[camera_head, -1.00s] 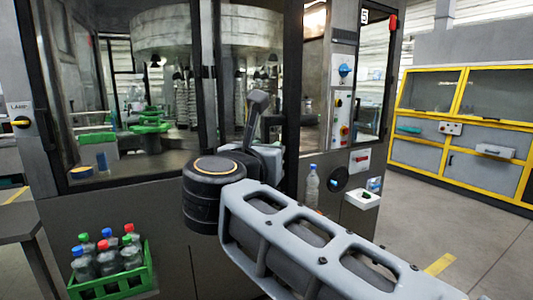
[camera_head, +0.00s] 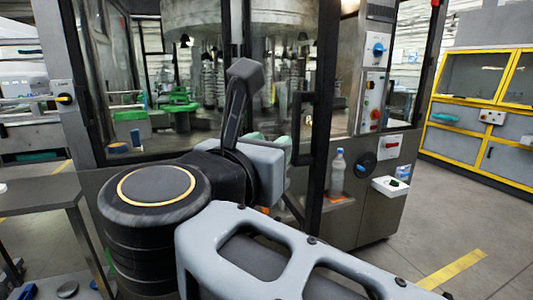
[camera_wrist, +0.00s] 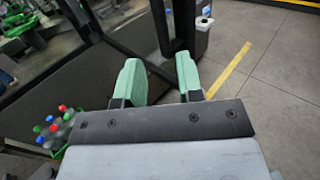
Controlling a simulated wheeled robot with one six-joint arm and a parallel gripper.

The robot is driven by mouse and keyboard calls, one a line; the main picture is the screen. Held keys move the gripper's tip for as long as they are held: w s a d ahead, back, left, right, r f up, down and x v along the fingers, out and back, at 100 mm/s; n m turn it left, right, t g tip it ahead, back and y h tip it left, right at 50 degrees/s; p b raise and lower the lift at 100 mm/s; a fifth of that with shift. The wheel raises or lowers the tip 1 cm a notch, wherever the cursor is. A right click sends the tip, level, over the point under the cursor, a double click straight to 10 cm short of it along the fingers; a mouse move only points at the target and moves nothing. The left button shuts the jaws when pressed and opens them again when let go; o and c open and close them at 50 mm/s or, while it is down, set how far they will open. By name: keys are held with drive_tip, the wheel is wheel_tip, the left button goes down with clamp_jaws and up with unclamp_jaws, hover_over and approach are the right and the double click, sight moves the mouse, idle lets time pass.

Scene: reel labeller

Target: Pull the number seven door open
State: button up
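The machine's glazed, dark-framed doors stand in front of me in the head view. The near door post (camera_head: 323,120) is to the right of my gripper, with a dark handle-like bar (camera_head: 297,120) beside it. I cannot read a number seven on any door. My gripper (camera_wrist: 160,78) has two green fingers set apart, with no object clearly held between them. Dark frame posts (camera_wrist: 162,25) rise just beyond the fingertips in the wrist view. In the head view my wrist hides most of the fingers, so contact with the door cannot be told.
A clear bottle (camera_head: 337,173) stands on a ledge right of the door, by a white box (camera_head: 390,186). A crate of bottles (camera_wrist: 59,128) is at lower left in the wrist view. A grey table (camera_head: 40,195) stands left. Open floor (camera_head: 480,215) lies right, before yellow-framed cabinets (camera_head: 470,115).

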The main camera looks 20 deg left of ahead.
drive_tip(key=shift+s+a, duration=0.15)
drive_tip(key=shift+s, duration=0.75)
